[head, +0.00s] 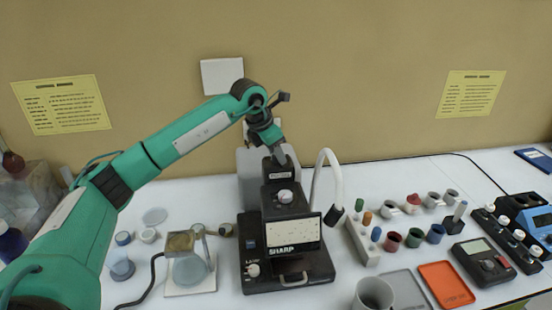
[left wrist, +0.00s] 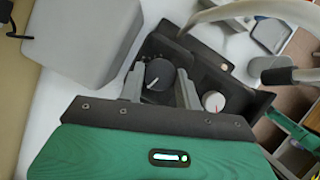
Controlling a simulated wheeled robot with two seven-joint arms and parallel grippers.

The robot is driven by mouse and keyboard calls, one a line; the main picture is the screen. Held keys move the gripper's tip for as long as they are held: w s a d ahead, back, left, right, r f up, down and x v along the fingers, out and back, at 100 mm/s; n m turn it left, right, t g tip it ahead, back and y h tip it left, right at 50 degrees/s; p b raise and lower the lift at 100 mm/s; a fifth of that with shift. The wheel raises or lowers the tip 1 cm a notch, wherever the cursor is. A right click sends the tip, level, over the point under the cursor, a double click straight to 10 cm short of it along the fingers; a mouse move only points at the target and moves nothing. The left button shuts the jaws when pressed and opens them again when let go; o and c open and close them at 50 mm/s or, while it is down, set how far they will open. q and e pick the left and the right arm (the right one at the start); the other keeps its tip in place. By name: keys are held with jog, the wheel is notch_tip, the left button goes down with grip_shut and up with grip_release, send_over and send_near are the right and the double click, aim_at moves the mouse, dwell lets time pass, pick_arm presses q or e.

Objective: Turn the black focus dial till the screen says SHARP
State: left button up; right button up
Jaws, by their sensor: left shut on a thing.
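The black focus dial (left wrist: 158,73) with a white pointer line shows in the left wrist view, on top of the dark microscope-like device. The fingers of my left gripper (left wrist: 161,76) stand on both sides of it and are shut on it. In the head view my left gripper (head: 278,157) reaches down behind the upper part of the device (head: 318,262), which hides the dial. The screen (head: 293,232) on the device's front shows a pale speckled picture and the word SHARP below it.
A white knob (left wrist: 213,101) sits beside the dial. A grey block (left wrist: 85,40) stands behind the device. A white gooseneck lamp (head: 333,175) arches at its right. A glass-topped stand (head: 190,270) is at left; a mug (head: 373,294) and an orange tray (head: 446,286) are at right.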

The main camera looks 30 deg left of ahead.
pick_arm(q)
jog(key=shift+m, duration=0.7)
jog(key=shift+b, duration=0.3)
jog(key=shift+r+m+h, duration=0.1)
jog(key=shift+m+h, duration=0.2)
jog(key=o, duration=1)
jog(key=shift+w, duration=0.1)
